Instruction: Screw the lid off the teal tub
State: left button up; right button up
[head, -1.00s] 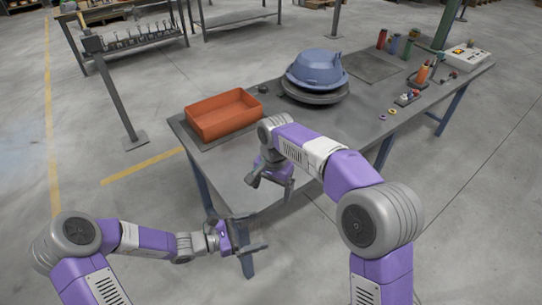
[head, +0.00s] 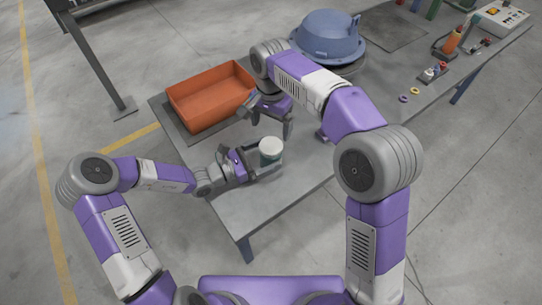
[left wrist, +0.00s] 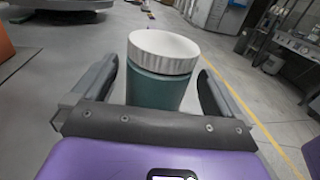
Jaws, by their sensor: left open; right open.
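The teal tub (head: 267,163) stands upright on the bench near its front edge, with a ribbed white lid (head: 270,145) on top. In the left wrist view the tub (left wrist: 160,90) stands between the two fingers, its lid (left wrist: 163,50) above them. My left gripper (head: 264,167) is open, low at the tub, with gaps visible on both sides of it in the wrist view. My right gripper (head: 270,122) is open and empty, pointing down just behind the tub in the head view. Its exact height over the lid is hard to tell.
An orange bin (head: 212,98) stands on a dark mat behind the left gripper. A blue hood-like shell (head: 328,36) sits on a round stand farther back. Small rings and a control box (head: 502,17) lie to the right. The bench's front (head: 270,200) is bare.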

aim_at(271, 145)
pick_arm(q)
jog(key=shift+x, duration=0.9)
jog(key=shift+c, duration=0.5)
jog(key=c, duration=1.4)
grip_shut()
pick_arm(e)
jog(key=shift+f, duration=0.2)
jog(key=shift+f, duration=3.8)
